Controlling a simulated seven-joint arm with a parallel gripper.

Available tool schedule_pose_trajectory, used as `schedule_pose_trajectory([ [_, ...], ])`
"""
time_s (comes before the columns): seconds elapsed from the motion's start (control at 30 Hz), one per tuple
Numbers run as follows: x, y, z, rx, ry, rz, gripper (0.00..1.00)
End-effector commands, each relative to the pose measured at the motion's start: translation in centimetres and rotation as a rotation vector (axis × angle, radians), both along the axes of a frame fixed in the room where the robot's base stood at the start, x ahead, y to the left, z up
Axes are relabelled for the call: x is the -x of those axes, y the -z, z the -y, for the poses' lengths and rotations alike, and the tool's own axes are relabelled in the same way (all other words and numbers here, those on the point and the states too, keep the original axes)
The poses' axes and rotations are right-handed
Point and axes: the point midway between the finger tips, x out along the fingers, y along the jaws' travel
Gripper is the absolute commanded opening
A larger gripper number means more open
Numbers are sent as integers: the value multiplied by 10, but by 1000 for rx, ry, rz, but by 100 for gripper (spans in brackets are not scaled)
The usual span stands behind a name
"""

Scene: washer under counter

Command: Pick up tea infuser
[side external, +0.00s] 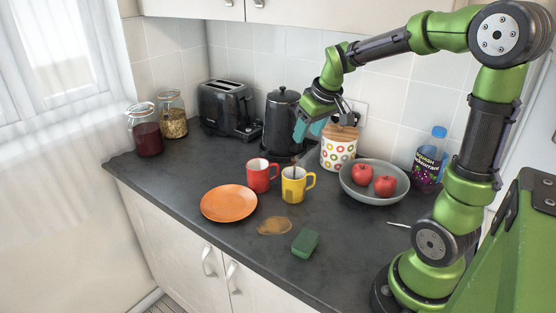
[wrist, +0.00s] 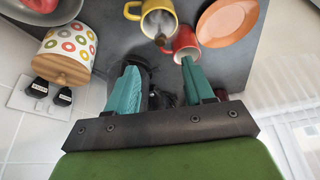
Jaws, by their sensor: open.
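A yellow mug (side external: 293,189) stands on the counter with a thin dark object (side external: 294,172) sticking up from it. In the wrist view a brownish end (wrist: 160,40) shows at the mouth of the yellow mug (wrist: 158,20). It may be the tea infuser, but it is too small to tell for sure. My gripper (side external: 310,128) is open with teal fingers, high over the back of the counter near the kettle, behind and above the mug. In the wrist view my gripper (wrist: 158,66) has nothing between its fingers but the view of the kettle below.
A red mug (side external: 261,176) stands left of the yellow one. A black kettle (side external: 282,122), toaster (side external: 228,108) and patterned canister (side external: 338,150) line the back. A bowl of apples (side external: 373,199) is right, an orange plate (side external: 229,204) left, a green sponge (side external: 305,243) in front.

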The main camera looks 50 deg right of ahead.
Motion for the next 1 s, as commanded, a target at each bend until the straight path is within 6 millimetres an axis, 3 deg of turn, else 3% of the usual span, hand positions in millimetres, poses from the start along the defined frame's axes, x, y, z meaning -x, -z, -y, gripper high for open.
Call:
schedule_pose_trajectory([
  [0.1, -9, 27, 2, -3, 1, -5, 52],
  [0.3, -22, 58, 6, -3, 3, -2, 52],
  [0.57, -29, 76, 7, -3, 2, 0, 52],
  [0.8, -40, 109, 10, -3, 4, 0, 52],
  [1.0, -43, 116, 11, 0, 3, 4, 52],
])
